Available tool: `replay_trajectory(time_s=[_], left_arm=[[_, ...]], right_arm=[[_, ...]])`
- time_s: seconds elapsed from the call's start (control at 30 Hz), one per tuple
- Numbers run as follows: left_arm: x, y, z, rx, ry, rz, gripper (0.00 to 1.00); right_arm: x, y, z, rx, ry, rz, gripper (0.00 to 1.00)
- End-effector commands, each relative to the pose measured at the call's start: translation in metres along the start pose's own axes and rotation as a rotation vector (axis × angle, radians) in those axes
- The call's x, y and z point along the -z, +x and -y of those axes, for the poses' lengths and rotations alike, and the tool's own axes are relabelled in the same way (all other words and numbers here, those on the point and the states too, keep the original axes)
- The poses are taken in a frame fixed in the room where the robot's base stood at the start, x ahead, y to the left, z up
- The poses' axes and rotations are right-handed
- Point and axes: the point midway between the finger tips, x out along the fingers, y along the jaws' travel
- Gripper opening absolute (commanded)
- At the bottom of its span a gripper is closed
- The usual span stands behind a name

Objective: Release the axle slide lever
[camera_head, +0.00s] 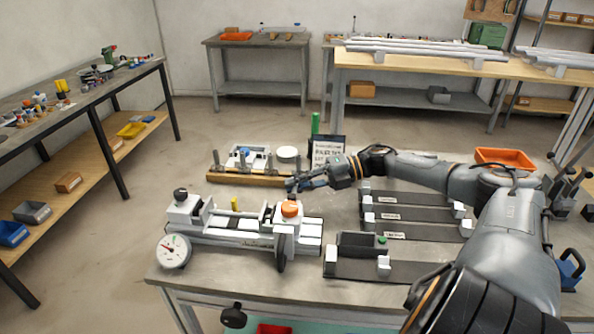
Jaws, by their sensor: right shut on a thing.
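The frame jig (240,228) lies on the grey workbench, with a white body, a dark rail and a round dial gauge (173,251) at its left end. An orange knob (291,208) tops the block at its right part. My right gripper (293,186) reaches in from the right, just above and behind this knob. Its fingers are shut on a small part there, which looks like the axle slide lever; the fingers hide most of it. My left gripper is not in view.
A wooden rack (245,179) and a dark sign (327,150) stand behind the jig. Dark rails with white end blocks (331,254) lie to the right. An orange bin (505,158) sits at the bench's far right. A side table (80,90) with tools stands left, across open floor.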

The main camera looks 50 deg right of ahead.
Motion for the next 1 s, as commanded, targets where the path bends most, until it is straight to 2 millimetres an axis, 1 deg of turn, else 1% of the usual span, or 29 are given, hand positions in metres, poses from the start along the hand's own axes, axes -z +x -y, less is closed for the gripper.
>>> replay_trajectory(time_s=[0.1, 0.13, 0.17, 0.2, 0.23, 0.5, 0.63, 0.77, 1.0], left_arm=[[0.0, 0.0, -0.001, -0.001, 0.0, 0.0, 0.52], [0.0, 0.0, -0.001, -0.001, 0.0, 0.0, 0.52], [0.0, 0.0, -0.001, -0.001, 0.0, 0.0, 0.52], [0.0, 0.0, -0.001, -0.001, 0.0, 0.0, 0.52], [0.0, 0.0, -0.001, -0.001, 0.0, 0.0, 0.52], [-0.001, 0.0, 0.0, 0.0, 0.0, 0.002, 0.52], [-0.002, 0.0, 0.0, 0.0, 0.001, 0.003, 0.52], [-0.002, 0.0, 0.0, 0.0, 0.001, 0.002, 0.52], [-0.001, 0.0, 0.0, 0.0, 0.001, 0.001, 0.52]], right_arm=[[-0.002, -0.001, -0.002, -0.002, -0.002, 0.006, 0.0], [-0.002, -0.001, -0.002, -0.002, -0.002, 0.006, 0.15], [-0.002, -0.001, -0.002, -0.002, -0.002, 0.006, 0.21], [-0.002, -0.001, -0.002, -0.002, -0.002, 0.005, 0.29], [-0.002, -0.001, -0.002, -0.002, -0.002, 0.005, 0.33], [-0.001, 0.0, -0.001, -0.001, -0.001, 0.003, 0.33], [-0.001, -0.006, 0.001, 0.002, 0.001, 0.004, 0.33], [-0.001, -0.023, 0.001, 0.006, 0.002, 0.003, 0.33], [-0.001, -0.066, 0.002, 0.008, 0.004, 0.003, 0.33]])
